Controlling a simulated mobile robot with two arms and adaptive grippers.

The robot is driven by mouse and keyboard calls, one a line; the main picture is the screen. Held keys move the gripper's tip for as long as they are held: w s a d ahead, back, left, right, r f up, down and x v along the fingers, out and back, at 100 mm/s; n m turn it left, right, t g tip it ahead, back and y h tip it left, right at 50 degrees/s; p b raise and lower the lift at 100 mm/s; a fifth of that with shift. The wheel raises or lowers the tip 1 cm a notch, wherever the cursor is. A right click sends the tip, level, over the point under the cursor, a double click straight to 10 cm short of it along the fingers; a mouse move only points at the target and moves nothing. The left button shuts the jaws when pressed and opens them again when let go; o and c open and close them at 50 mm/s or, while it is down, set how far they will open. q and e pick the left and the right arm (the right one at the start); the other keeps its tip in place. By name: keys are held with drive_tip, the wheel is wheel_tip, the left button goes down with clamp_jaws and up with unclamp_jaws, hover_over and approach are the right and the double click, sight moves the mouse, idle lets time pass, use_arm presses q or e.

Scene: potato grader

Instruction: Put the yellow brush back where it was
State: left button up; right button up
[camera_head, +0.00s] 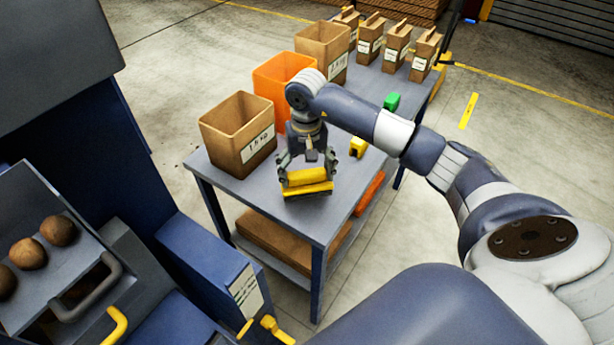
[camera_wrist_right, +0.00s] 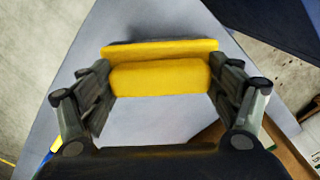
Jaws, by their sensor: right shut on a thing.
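The yellow brush (camera_head: 306,178) is between the fingers of my right gripper (camera_head: 305,176), over the near end of the blue-grey table (camera_head: 232,182). My right gripper is shut on it. In the right wrist view the yellow brush (camera_wrist_right: 160,78) lies crosswise between the two dark fingers of the gripper (camera_wrist_right: 163,90), with the tabletop behind it. A dark strip shows along the brush's far edge. I cannot tell whether the brush touches the tabletop. My left gripper is not in view.
A brown bin (camera_head: 238,135), an orange bin (camera_head: 283,80) and another brown bin (camera_head: 322,50) line the table's left side. A small yellow item (camera_head: 358,147) and a green item (camera_head: 392,102) lie right of the gripper. Several paper bags (camera_head: 396,48) stand at the far end.

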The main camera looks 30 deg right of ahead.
sight(307, 180)
drive_tip(key=shift+w+d, duration=0.25)
wheel_tip(307, 180, down, 4)
drive_tip(key=shift+w+d+r+p, duration=0.1)
drive_tip(key=shift+r+p, duration=0.15)
drive_tip(key=shift+p, duration=0.65)
drive_tip(key=shift+f+b, duration=0.2)
drive_tip(key=shift+b, duration=0.1)
drive_tip(key=o, duration=0.9)
drive_tip(key=shift+o, duration=0.2)
drive_tip(key=shift+r, duration=0.1)
